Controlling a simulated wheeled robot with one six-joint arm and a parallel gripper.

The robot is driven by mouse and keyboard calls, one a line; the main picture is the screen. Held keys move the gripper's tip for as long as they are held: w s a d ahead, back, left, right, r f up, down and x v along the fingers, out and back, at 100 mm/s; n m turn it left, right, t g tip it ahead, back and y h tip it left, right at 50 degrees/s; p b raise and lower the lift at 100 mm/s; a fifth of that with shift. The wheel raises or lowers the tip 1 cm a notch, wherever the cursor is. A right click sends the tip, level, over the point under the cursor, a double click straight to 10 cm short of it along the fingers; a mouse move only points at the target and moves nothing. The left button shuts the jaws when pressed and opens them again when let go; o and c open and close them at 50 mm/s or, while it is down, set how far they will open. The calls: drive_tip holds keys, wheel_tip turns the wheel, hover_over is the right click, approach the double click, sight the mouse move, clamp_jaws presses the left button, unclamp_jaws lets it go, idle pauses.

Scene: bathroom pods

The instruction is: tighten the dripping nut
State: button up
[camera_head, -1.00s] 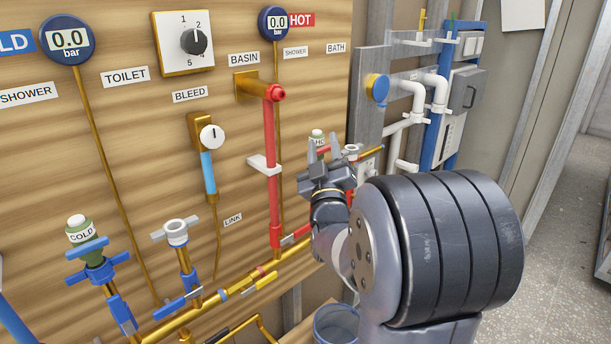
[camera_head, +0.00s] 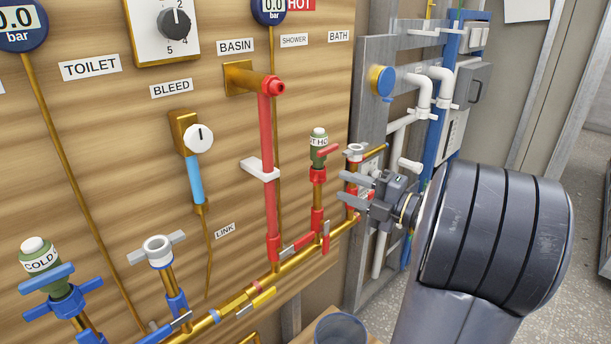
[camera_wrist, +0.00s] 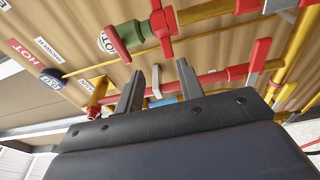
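My gripper (camera_head: 342,184) is open and empty, its two fingers pointing left in front of the lower right of the wooden board. It also shows in the wrist view (camera_wrist: 160,68), with a gap between the fingers. Several nuts and collars show: a red one on the basin elbow (camera_head: 276,87), a red one below the green HOT valve (camera_head: 317,175), and a blue one below the green COLD valve (camera_head: 62,297). A red T-shaped fitting (camera_wrist: 162,22) is beyond the fingers in the wrist view. I see no drip, so I cannot tell which nut leaks.
A brass pipe (camera_head: 285,272) with small levers runs along the board's lower part. A grey bucket (camera_head: 341,330) stands below. A metal post (camera_head: 370,130) and white pipes (camera_head: 397,150) are close behind my gripper.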

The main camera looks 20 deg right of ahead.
sight(317, 181)
drive_tip(key=shift+g, duration=0.3)
drive_tip(key=x, duration=1)
drive_tip(key=shift+w+a+f+p, duration=0.1)
drive_tip(key=shift+f+p, duration=0.25)
drive_tip(key=shift+p, duration=0.05)
clamp_jaws()
